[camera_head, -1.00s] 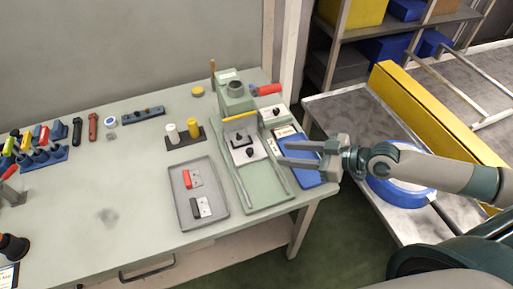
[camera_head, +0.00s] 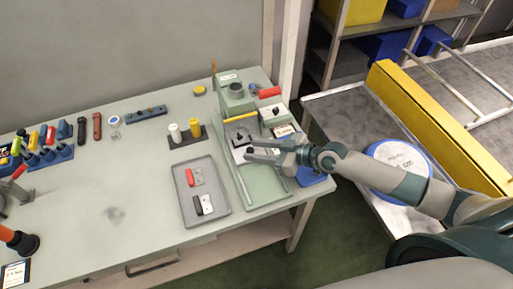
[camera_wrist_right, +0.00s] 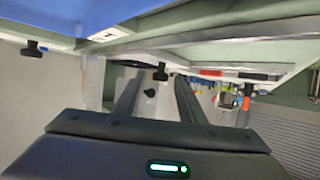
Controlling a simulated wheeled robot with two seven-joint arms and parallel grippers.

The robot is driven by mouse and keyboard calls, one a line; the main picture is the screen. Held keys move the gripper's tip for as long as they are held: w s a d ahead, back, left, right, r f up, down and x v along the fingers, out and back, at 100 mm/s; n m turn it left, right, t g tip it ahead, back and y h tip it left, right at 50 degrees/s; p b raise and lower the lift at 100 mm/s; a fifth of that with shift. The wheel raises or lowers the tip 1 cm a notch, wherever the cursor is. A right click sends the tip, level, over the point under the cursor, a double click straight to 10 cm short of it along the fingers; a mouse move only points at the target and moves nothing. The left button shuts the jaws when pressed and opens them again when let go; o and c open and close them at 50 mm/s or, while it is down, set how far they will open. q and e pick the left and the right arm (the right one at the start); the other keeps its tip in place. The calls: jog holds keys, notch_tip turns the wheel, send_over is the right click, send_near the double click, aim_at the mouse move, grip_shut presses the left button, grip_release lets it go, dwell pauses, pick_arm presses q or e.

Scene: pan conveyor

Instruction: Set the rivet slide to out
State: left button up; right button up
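The rivet slide seems to be the pale plate with black knobs (camera_head: 239,138) on the long green fixture (camera_head: 266,200) at the right end of the bench. My right gripper (camera_head: 251,149) reaches in from the right, its two fingers apart, pointing left at the slide's front part. In the right wrist view the open fingers (camera_wrist_right: 155,105) show with a pale surface and small black knobs (camera_wrist_right: 160,75) between or just beyond them. I cannot tell whether they touch a knob. My left gripper is not in view.
A grey tray (camera_head: 217,217) with red and black parts lies left of the fixture. A blue board (camera_head: 313,180) lies partly under my right gripper. The bench's middle is mostly clear.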

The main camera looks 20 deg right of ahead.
jog(key=shift+w+a, duration=0.1)
grip_shut()
jog(key=s+p, duration=0.1)
jog(key=s, duration=0.3)
jog(key=s+p, duration=0.2)
jog(key=s, duration=0.3)
jog(key=s+p, duration=0.2)
jog(key=s, duration=0.2)
jog(key=shift+s+d, duration=0.3)
jog(key=shift+s, duration=0.15)
jog(key=shift+f, duration=0.1)
grip_release()
jog(key=shift+s, duration=0.1)
